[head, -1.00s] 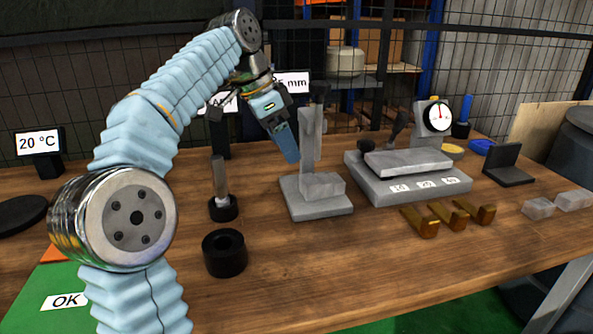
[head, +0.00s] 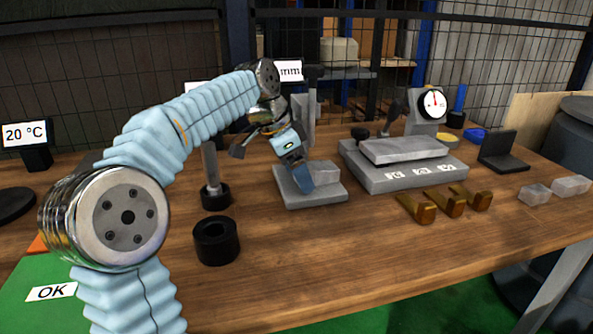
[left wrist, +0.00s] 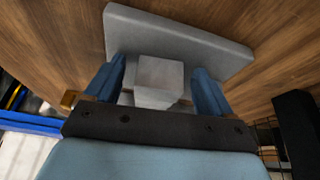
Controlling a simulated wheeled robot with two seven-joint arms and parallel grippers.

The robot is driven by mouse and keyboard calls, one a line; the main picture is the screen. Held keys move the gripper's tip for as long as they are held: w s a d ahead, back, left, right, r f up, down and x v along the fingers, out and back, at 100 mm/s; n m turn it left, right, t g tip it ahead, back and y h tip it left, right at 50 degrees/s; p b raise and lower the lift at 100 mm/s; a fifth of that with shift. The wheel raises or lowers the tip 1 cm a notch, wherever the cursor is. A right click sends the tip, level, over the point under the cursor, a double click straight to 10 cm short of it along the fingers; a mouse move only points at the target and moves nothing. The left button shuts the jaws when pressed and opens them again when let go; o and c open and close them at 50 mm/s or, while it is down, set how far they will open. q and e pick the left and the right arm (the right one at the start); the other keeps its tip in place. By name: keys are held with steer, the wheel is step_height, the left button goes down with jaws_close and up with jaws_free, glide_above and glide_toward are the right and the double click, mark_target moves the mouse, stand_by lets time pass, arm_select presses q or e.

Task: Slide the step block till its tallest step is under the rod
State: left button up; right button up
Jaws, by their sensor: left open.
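The step block (head: 325,169) is a small grey block on the flat grey base plate (head: 325,196) of an upright stand (head: 309,122). In the left wrist view the block (left wrist: 159,74) lies between my two blue fingers, with a gap visible on each side. My left gripper (head: 304,181) is open, pointing down at the block; it also shows in the left wrist view (left wrist: 158,87). The gripper hides the left part of the block in the head view. I cannot make out the rod or which step is tallest. My right gripper is not in view.
A black ring (head: 216,241) and a black holder with a grey pin (head: 214,190) stand left of the plate. A grey slab fixture (head: 405,175) is close on the right, with brass pieces (head: 443,205) in front. The table front is clear.

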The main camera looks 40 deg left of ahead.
arm_select(q)
jaws_close()
stand_by(0.3)
